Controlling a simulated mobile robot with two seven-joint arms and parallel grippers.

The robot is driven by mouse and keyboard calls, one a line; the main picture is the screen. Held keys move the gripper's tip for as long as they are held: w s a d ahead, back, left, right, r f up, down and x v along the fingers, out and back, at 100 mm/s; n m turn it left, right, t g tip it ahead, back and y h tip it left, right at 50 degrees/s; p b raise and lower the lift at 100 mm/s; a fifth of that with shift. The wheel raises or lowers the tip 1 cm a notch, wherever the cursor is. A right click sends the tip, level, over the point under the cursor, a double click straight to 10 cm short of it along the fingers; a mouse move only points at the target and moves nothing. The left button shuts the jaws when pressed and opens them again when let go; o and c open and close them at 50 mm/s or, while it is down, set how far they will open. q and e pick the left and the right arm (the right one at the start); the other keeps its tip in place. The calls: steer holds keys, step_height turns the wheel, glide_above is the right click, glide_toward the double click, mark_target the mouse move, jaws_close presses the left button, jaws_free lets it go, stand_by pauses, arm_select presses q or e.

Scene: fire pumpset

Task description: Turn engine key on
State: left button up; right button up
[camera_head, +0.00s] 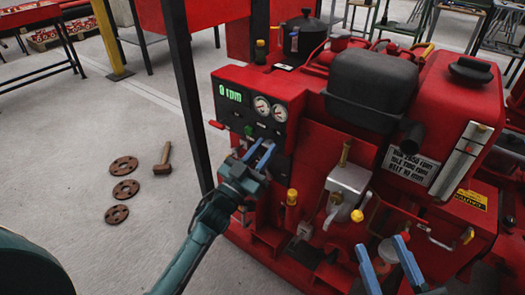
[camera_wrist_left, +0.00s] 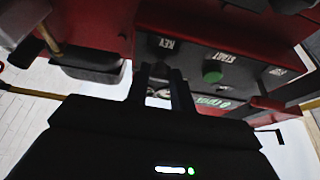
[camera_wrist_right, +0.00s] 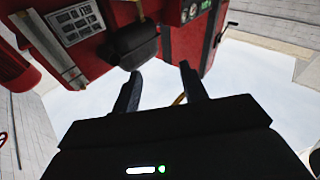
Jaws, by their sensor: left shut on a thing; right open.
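The red pump engine's control panel (camera_head: 236,109) shows a green "0 rpm" display (camera_head: 230,91) and round gauges (camera_head: 262,108). My left gripper (camera_head: 263,147) is at the lower part of this panel, its blue fingers shut on the engine key, which the fingers largely hide. In the left wrist view the KEY label (camera_wrist_left: 166,43) is upside down just beyond the fingers. The green START button (camera_wrist_left: 212,70) is beside it. My right gripper (camera_head: 384,242) is open and empty in front of the engine's right side; its fingers also stand apart in the right wrist view (camera_wrist_right: 160,75).
A hammer (camera_head: 163,158) and rusty discs (camera_head: 124,165) lie on the floor to the left. A dark post (camera_head: 187,85) stands close left of the panel. Levers and a yellow-knobbed valve (camera_head: 357,215) sit between my grippers.

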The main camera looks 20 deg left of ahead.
arm_select(q)
steer(key=shift+m, duration=0.3)
arm_select(e)
steer(key=shift+r, duration=0.1)
arm_select(q)
steer(key=m+g+h+p, duration=0.1)
steer(key=m, duration=0.3)
steer(key=m+g+h+p, duration=0.1)
steer(key=m+h, duration=0.1)
steer(key=m, duration=0.1)
steer(key=m+g+h+p, duration=0.1)
steer(key=m+g, duration=0.1)
steer(key=m, duration=0.2)
steer(key=shift+w+a+r+m+h, duration=0.1)
steer(key=shift+a+m+h, duration=0.2)
arm_select(e)
steer(key=shift+s+d+n+h, duration=0.25)
steer(key=shift+d+n+h, duration=0.05)
steer(key=shift+n, duration=0.1)
arm_select(q)
steer(key=shift+m+p, duration=0.3)
arm_select(e)
steer(key=shift+f, duration=0.3)
arm_select(q)
steer(key=o, duration=1)
arm_select(e)
steer(key=shift+r, duration=0.25)
